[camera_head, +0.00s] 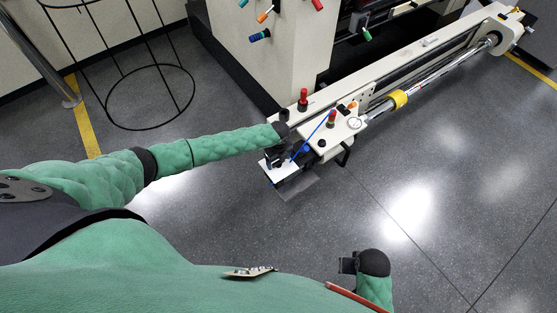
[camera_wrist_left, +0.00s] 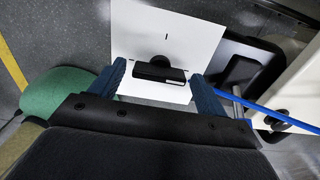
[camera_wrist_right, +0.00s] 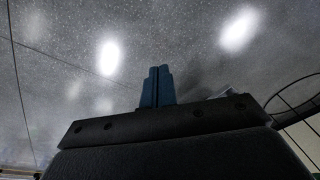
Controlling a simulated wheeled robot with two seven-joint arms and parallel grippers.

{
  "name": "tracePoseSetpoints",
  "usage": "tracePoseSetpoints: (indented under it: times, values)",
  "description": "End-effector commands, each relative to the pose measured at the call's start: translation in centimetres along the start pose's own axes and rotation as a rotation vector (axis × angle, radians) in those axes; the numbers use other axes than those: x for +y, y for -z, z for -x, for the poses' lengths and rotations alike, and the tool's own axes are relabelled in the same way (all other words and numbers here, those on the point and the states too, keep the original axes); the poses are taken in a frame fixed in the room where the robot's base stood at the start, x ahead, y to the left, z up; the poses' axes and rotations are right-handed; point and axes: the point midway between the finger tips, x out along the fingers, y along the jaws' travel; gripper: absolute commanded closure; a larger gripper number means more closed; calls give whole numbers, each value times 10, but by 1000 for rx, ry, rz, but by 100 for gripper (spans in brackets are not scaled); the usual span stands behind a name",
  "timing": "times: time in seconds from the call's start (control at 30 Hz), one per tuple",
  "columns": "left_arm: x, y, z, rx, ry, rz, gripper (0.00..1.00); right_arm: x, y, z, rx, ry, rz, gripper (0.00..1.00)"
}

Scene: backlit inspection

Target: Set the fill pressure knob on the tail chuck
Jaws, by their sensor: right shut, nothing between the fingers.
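A black bar-shaped knob (camera_wrist_left: 158,71) sits on a white panel (camera_wrist_left: 185,38) in the left wrist view, with a short dark mark on the panel above it. The panel also shows at the near end of the machine in the head view (camera_head: 284,174). My left gripper (camera_wrist_left: 157,74) is open, one blue finger on each side of the knob. The right-hand finger is close to the bar's end; I cannot tell whether it touches. In the head view, my left gripper (camera_head: 278,158) hides the knob. My right gripper (camera_wrist_right: 157,85) is shut and empty above the floor, away from the machine.
The long chuck rail (camera_head: 440,80) with a yellow collar (camera_head: 398,98) runs to the upper right. A red-topped post (camera_head: 303,97) and a blue hose (camera_head: 312,136) are near the left gripper. A black wire stand (camera_head: 150,97) is at the left. Floor at the right is clear.

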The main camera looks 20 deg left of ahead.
Motion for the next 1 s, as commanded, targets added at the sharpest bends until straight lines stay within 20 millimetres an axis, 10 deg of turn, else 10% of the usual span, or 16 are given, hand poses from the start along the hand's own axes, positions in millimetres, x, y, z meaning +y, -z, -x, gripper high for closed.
tracePoseSetpoints:
  times: [0.47, 1.0]
  values:
    - [0, -1, 12, -1, 1, 0, 20, 0, -2, 0, -11, 0, 0, 100]
    - [0, 0, 76, 0, -1, 1, 20, -6, 2, 59, 3, 9, -2, 100]
